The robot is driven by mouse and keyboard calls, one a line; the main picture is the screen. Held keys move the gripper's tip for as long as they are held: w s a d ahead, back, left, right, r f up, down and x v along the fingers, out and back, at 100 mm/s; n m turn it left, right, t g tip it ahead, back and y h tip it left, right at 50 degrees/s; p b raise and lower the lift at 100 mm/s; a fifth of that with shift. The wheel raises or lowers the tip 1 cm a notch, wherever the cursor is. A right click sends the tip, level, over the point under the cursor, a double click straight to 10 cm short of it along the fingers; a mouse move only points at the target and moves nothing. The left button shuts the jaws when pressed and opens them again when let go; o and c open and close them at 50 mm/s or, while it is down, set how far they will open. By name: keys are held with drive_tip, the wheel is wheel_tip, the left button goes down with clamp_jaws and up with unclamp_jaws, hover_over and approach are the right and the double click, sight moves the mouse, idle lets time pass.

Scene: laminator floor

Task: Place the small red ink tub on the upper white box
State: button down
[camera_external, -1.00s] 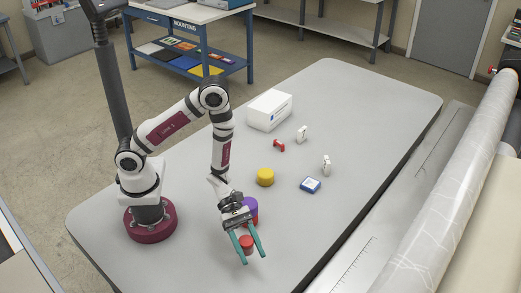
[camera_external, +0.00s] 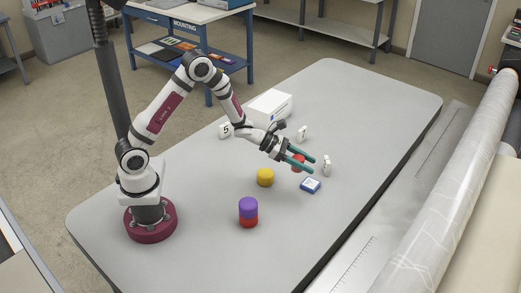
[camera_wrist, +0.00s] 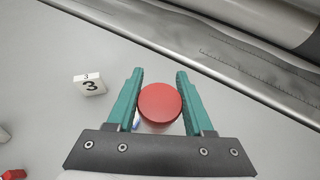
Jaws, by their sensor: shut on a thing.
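In the wrist view the tub's round red top (camera_wrist: 160,103) sits between the teal fingers (camera_wrist: 160,72). A white box (camera_external: 273,104) lies flat at the back of the table, behind and left of the gripper. My forearm hides part of its front. I see only one large white box.
A purple tub (camera_external: 248,204) stands on a red tub (camera_external: 248,220). A yellow tub (camera_external: 265,177) and a small blue-and-white box (camera_external: 310,185) stand nearby. The far right is clear.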

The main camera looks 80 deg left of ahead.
drive_tip(key=s+a+r+n+y, duration=0.1)
drive_tip(key=a+r+n+y, duration=0.25)
drive_tip(key=a, duration=0.85)
drive_tip(key=s+a+r+n+g+y, duration=0.1)
drive_tip(key=s+a+r+n+y, duration=0.2)
drive_tip(key=a, duration=0.8)
drive_tip(key=a+r+n+y, duration=0.3)
drive_tip(key=a+n+y, duration=0.15)
drive_tip(key=a, duration=0.75)
hover_over(266, 104)
drive_tip(key=shift+m, duration=0.4)
drive_tip(key=f, duration=0.7)
drive_tip(key=shift+w+d, duration=0.15)
drive_tip(key=shift+d, duration=0.05)
drive_tip(key=f, duration=0.4)
drive_tip(key=shift+a, duration=0.25)
drive_tip(key=shift+f, duration=0.15)
drive_tip(key=shift+c, duration=1.4)
unclamp_jaws()
drive_tip(key=shift+f, duration=0.1)
